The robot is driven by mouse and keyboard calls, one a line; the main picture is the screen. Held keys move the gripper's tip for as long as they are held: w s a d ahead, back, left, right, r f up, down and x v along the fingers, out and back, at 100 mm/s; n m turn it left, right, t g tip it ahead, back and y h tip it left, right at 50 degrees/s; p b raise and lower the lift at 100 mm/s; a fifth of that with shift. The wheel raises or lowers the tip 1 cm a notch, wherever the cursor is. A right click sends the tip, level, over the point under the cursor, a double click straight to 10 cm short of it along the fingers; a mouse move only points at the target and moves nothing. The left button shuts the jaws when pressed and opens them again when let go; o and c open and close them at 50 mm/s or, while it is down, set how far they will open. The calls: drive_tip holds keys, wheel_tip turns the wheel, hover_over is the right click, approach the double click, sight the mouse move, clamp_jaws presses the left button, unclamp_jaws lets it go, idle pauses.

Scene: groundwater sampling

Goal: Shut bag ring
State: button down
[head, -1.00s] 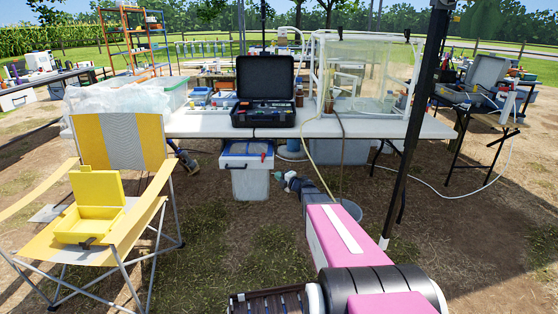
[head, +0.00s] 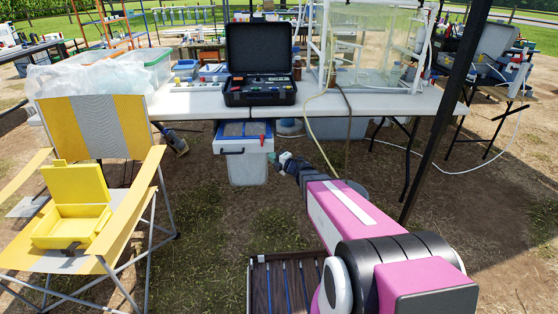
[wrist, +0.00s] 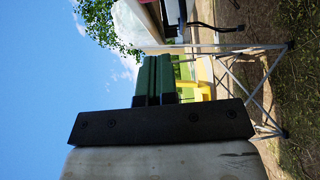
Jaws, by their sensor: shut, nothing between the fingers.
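I cannot make out a bag ring for certain in either view. A clear-walled enclosure with a white pipe frame (head: 375,45) stands on the right half of the white table (head: 190,104). A heap of clear plastic bagging (head: 85,78) lies at the table's left end. My gripper (wrist: 158,62) shows in the wrist view with its green and black fingers shut together and nothing between them. In the head view my arm reaches forward, low, to just in front of the table's front edge; the fingers are too small to tell there.
An open black case (head: 260,65) sits mid-table. Below stands a white cooler-like bin (head: 243,150). A folding chair (head: 95,130) with an open yellow box (head: 75,215) is at left. A dark pole (head: 450,95) and hanging hoses (head: 312,130) are at right.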

sight(266, 145)
drive_tip(key=w+a, duration=0.3)
drive_tip(key=w, duration=0.4)
drive_tip(key=shift+w+d, duration=0.1)
drive_tip(key=w, duration=0.4)
drive_tip(key=shift+w, duration=0.15)
drive_tip(key=shift+s, duration=0.3)
